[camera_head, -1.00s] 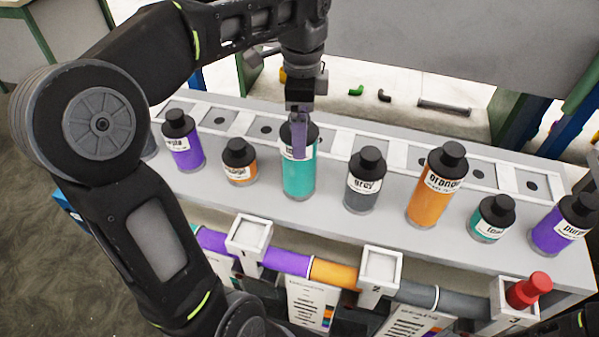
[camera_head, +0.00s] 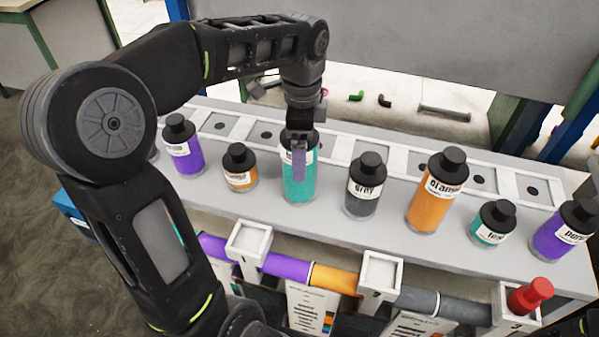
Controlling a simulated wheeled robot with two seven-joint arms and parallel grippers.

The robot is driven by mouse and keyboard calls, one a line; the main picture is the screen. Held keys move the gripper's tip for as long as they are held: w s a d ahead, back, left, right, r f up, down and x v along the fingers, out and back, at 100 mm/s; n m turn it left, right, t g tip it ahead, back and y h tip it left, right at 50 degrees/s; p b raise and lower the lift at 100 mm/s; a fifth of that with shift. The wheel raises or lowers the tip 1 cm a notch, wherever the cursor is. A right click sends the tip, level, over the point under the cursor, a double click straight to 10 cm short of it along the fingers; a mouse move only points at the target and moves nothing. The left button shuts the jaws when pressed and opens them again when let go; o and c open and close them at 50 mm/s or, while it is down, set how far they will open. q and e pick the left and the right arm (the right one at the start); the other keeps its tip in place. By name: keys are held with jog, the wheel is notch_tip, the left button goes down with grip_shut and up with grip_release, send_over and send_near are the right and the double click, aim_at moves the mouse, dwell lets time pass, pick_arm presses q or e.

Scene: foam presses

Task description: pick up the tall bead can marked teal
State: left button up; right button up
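The tall teal can (camera_head: 299,186) stands upright on the grey shelf, with a black cap and white label. My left gripper (camera_head: 299,160) points down at it from above. A purplish finger overlaps the can's cap and label, hiding part of them. The other finger is not clearly seen, so I cannot tell whether the gripper touches the can or is closed on it. A shorter teal can (camera_head: 491,224) stands further right. My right gripper is not in view.
A short orange can (camera_head: 240,168) and a grey can (camera_head: 362,188) flank the tall teal can. Purple cans (camera_head: 183,149) and a tall orange can (camera_head: 428,205) share the shelf (camera_head: 330,219). Numbered white holders (camera_head: 249,241) and a red-capped item (camera_head: 530,296) are in front.

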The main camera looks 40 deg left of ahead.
pick_arm(q)
jog(key=shift+c, duration=0.6)
grip_shut()
dwell(0.7)
jog(key=shift+r, duration=0.1)
notch_tip(320, 180, up, 5)
jog(key=shift+w+f, duration=0.1)
jog(key=shift+f, duration=0.1)
notch_tip(320, 180, up, 4)
jog(key=p, duration=0.4)
jog(key=shift+r, duration=0.2)
jog(key=shift+r+p, duration=0.45)
jog(key=shift+p, duration=0.1)
